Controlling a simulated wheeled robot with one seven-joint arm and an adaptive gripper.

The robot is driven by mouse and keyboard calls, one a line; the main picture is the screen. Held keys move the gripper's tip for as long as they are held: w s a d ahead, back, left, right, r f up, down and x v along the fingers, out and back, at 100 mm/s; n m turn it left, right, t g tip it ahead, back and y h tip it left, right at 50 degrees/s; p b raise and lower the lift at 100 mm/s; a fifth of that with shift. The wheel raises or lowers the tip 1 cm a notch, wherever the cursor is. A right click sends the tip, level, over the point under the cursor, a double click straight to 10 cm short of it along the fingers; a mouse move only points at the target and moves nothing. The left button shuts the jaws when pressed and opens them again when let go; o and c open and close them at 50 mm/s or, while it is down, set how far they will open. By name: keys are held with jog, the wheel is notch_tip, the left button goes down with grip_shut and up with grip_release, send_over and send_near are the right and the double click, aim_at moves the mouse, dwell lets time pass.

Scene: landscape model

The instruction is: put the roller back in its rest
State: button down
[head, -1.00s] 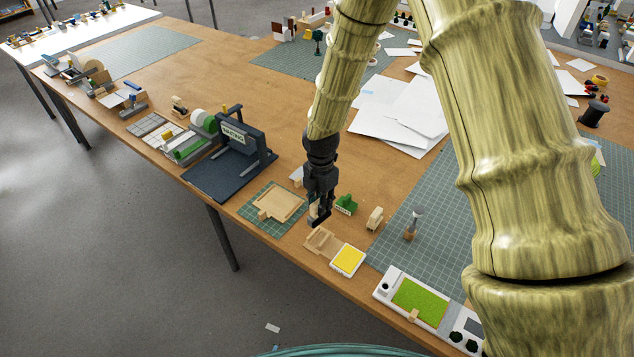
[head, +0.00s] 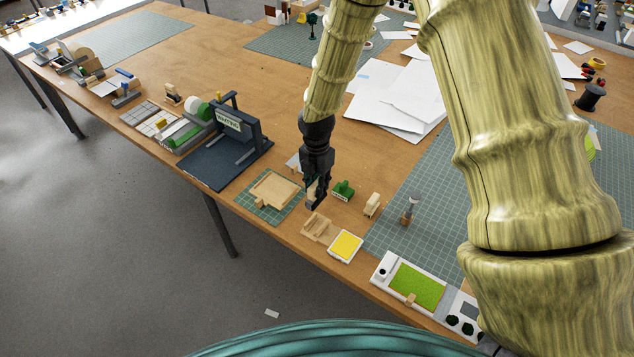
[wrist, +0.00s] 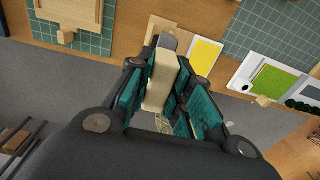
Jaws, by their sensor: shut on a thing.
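My gripper (head: 313,200) is shut on the roller, above the front of the table. In the wrist view the roller (wrist: 161,84) shows as a pale wooden handle between the teal finger pads, with a grey end pointing away. In the head view the fingers mostly hide it. The wooden rest (head: 318,228) lies on the table just below and in front of my gripper. It has a raised block on it. In the wrist view the rest (wrist: 183,28) is partly hidden behind the roller's grey end. The roller appears apart from the rest, but the exact gap is unclear.
A yellow pad (head: 345,246) in a white tray adjoins the rest on the right. A wooden tray (head: 276,187) on a green mat is to the left. A green stamp (head: 343,189) and a pale wooden block (head: 372,204) stand behind. The table's front edge is close.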

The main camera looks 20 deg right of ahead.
jog(key=shift+f+b, duration=2.85)
jog(key=shift+f, duration=3.35)
jog(key=shift+f, duration=0.3)
jog(key=c, duration=1.2)
grip_release()
notch_tip(320, 180, up, 12)
jog(key=shift+w, duration=0.1)
